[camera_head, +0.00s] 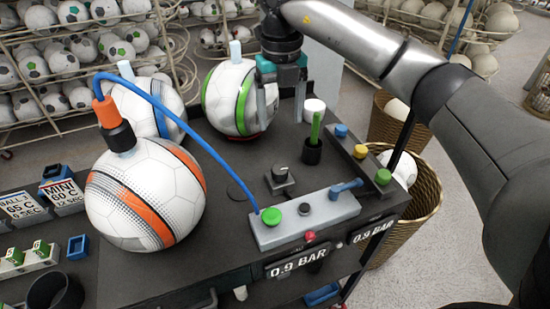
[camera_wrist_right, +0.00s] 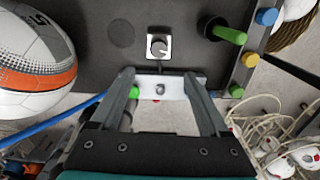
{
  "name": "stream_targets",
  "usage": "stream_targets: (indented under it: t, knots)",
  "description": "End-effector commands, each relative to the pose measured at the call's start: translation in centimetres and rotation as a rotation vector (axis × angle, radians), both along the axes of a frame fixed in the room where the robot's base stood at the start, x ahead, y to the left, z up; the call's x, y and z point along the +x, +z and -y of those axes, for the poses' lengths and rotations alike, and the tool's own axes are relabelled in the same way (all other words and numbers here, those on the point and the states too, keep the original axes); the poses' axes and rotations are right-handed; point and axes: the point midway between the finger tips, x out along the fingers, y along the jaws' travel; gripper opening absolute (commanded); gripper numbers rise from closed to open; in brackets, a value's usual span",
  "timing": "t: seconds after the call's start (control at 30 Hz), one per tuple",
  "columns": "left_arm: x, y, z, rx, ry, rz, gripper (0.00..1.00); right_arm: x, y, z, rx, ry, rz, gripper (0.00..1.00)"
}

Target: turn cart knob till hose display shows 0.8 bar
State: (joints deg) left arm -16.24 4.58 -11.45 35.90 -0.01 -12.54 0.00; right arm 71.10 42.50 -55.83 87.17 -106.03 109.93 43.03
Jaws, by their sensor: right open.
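The cart knob (camera_head: 281,174), black on a square plate, stands on the dark cart top (camera_head: 225,225); in the right wrist view the knob (camera_wrist_right: 158,46) lies just beyond my fingertips. My right gripper (camera_head: 281,118) is open and empty, pointing down above the cart; the same gripper (camera_wrist_right: 162,78) shows in the wrist view, its fingers apart. Two front displays, a left one (camera_head: 297,262) and a right one (camera_head: 373,230), both read 0.9 BAR. A blue hose (camera_head: 190,130) runs from the grey valve block (camera_head: 305,221) to an orange-and-black fitting (camera_head: 112,123) on the orange-striped ball (camera_head: 145,195). My left gripper is out of view.
A green-striped ball (camera_head: 225,98) stands close behind my right gripper. A green-handled tool in a black holder (camera_head: 312,150) and a button strip (camera_head: 362,157) stand right of the knob. Wicker baskets (camera_head: 425,195) stand beyond the cart.

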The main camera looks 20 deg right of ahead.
Motion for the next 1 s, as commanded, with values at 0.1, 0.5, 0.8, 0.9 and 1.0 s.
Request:
stream_targets:
  t: [0.1, 0.5, 0.8, 0.9, 1.0]
  knots:
    - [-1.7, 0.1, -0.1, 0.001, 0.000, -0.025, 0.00, -0.1, -1.9, 0.0, 0.002, 0.003, -0.006, 0.79]
    - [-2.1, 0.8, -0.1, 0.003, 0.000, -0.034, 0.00, -0.2, -10.4, -0.2, 0.004, 0.004, -0.006, 0.79]
    - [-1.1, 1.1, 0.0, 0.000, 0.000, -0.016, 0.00, -0.1, -14.2, -0.2, 0.006, 0.004, -0.001, 0.79]
    - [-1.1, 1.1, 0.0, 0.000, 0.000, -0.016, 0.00, -0.1, -14.6, -0.2, 0.005, 0.005, -0.002, 0.79]
    - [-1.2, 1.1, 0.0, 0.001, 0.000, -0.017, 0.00, -0.1, -14.7, -0.2, 0.005, 0.005, -0.001, 0.79]
